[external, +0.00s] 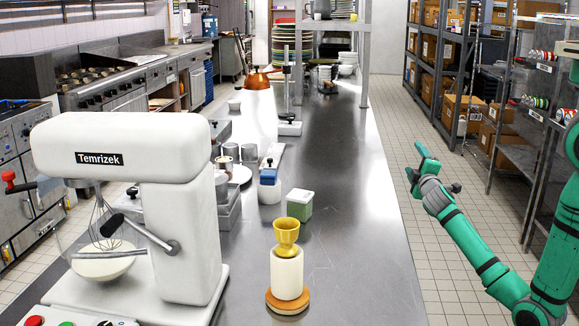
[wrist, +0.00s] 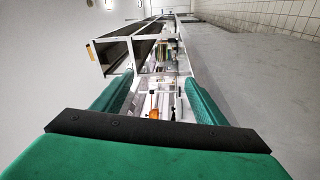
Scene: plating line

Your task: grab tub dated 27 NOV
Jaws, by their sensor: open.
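Two small lidded tubs stand on the steel counter in the external view. One is a white tub with a blue lid (external: 269,187). The other is a green tub with a pale lid (external: 299,206), just to its right and nearer the camera. No date can be read on either, so I cannot tell which is dated 27 NOV. My gripper (external: 416,160) is open and empty, in the air right of the counter and apart from both tubs. In the wrist view its two green fingers (wrist: 157,98) are spread, with nothing held between them.
On the steel counter (external: 345,250), a yellow cup (external: 286,232) tops a white cylinder on an orange base, nearest the camera. A white mixer (external: 180,215) stands at left. Shelving (external: 505,130) is behind my arm. Counter's right side is clear.

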